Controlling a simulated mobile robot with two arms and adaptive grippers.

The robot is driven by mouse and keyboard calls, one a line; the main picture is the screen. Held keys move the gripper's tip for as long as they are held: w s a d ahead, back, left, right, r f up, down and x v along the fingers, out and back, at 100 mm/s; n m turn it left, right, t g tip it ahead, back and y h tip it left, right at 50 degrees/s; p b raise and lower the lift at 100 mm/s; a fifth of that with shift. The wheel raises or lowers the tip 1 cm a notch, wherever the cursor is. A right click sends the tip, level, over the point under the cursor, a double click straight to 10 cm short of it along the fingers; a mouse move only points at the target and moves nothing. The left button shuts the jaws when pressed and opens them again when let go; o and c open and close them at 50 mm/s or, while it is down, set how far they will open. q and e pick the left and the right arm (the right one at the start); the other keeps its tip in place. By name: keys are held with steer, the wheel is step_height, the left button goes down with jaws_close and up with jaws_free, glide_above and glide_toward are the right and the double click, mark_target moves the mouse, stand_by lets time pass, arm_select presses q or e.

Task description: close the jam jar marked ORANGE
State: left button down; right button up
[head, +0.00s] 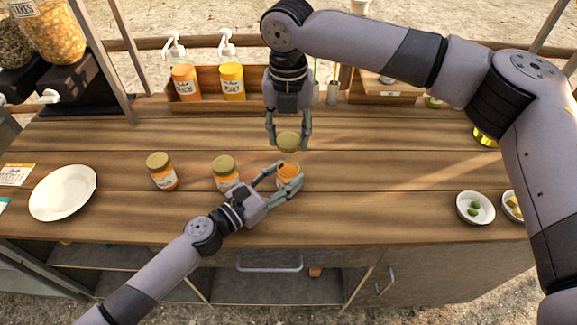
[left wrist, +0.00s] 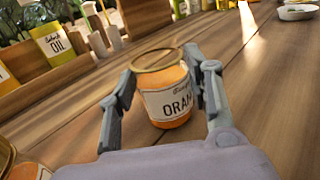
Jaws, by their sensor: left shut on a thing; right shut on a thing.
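The open jam jar (head: 289,170) stands upright on the wooden counter, orange inside. In the left wrist view the jar (left wrist: 170,103) has a white label reading "ORAN", the rest hidden, and a bare rim on top. My left gripper (head: 282,180) is shut on this jar from the lower left; its fingers (left wrist: 163,85) lie on either side of it. My right gripper (head: 288,146) points down and is shut on a gold lid (head: 288,138). The lid is just behind the jar's mouth in the head view; I cannot tell the height gap between them.
Two lidded jars, one nearer (head: 226,172) and one farther left (head: 162,172), stand left of my left gripper. A white plate (head: 63,192) is at far left, small bowls (head: 475,208) at right. Pump bottles (head: 185,82) stand in a wooden rack behind.

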glide_above(288, 176)
steer(key=w, duration=0.2)
steer(key=shift+w+f, duration=0.15)
steer(key=shift+f, duration=1.9)
steer(key=shift+f, duration=0.15)
steer(key=shift+f, duration=0.75)
steer(key=shift+f, duration=0.6)
